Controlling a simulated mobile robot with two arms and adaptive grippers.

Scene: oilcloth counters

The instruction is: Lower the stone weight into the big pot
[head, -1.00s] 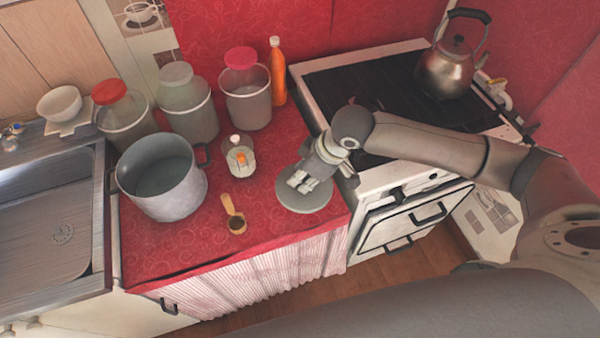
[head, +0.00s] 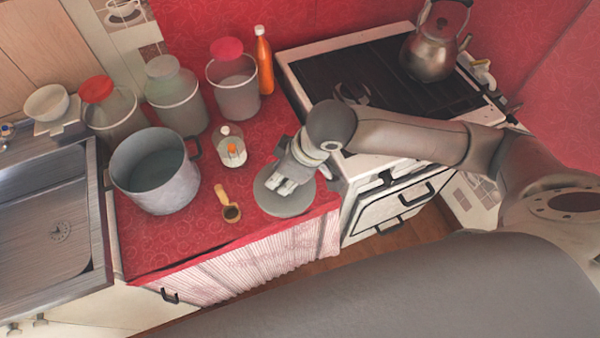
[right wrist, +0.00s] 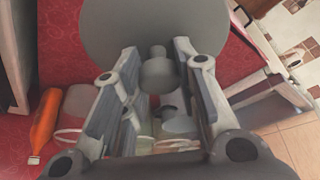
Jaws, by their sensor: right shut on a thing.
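The stone weight is a flat grey disc (head: 285,204) at the right end of the red counter. It also shows in the right wrist view (right wrist: 140,25), with its knob (right wrist: 158,73) between the fingers. My right gripper (head: 286,184) is shut on this knob from above. The disc looks level; whether it is just clear of the cloth is hard to tell. The big pot (head: 168,192) is grey, open-topped and upright at the left of the counter, and its visible inside looks empty. My left gripper is not in view.
Between pot and weight are a small bottle (head: 230,150) and a wooden scoop (head: 228,203). Behind stand lidded jars (head: 178,97) and an orange bottle (head: 264,62). A sink (head: 50,220) lies left. The stove (head: 375,90) with a kettle (head: 435,45) lies right.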

